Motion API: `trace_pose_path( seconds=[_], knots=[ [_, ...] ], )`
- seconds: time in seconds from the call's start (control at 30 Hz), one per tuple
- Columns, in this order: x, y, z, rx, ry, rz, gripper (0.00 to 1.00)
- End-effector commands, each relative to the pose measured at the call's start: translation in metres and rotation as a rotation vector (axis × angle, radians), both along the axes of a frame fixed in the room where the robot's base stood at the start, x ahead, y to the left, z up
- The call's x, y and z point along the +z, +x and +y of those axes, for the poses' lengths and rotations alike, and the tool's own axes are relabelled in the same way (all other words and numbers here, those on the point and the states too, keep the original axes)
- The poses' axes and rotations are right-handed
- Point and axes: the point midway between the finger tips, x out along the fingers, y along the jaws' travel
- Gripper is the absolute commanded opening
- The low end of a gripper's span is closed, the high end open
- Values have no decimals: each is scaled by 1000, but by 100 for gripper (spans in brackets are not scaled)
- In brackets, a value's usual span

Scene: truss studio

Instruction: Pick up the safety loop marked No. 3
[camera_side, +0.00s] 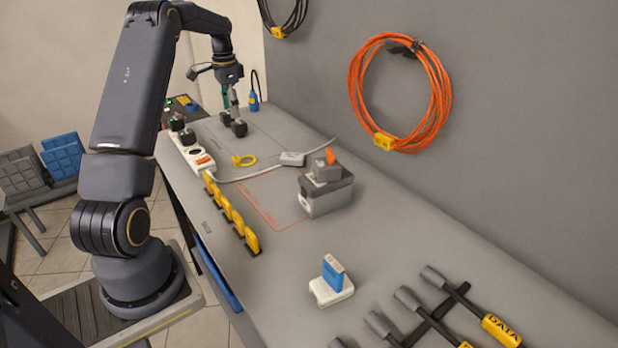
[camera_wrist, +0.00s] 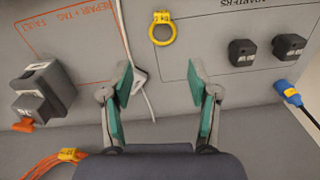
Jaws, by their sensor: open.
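A yellow loop (camera_side: 243,160) lies flat on the grey bench; it also shows at the top of the wrist view (camera_wrist: 162,38). Its tag carries a mark too small for me to read. Several yellow pieces (camera_side: 232,212) stand in a row along the bench's near edge in the side view; I cannot tell whether they are loops or what numbers they bear. My gripper (camera_wrist: 160,75) is open, with nothing between its green-padded fingers. In the side view my gripper (camera_side: 231,103) is over the far end of the bench, beyond the yellow loop.
Two black blocks (camera_wrist: 242,52) (camera_wrist: 289,46) and a blue connector (camera_wrist: 290,92) lie right of the loop. A white cable (camera_wrist: 136,58) runs left of it. A grey box (camera_side: 327,192) with an orange-tipped part, a power strip (camera_side: 195,158) and a blue-white block (camera_side: 332,280) occupy the bench.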

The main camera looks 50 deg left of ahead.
Motion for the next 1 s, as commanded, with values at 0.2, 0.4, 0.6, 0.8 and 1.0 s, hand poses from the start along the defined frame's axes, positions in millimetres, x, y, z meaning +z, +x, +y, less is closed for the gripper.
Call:
trace_pose_path(
  seconds=[0.2, 0.4, 0.6, 0.8, 1.0],
  knots=[
    [-32, -15, 10, 34, -18, 14, 60],
    [-80, -14, 9, 33, -19, 14, 60],
    [-116, -13, 9, 32, -17, 13, 60],
    [-131, -12, 9, 32, -15, 11, 60],
    [-161, -8, 7, 31, -16, 13, 60]
  ],
)
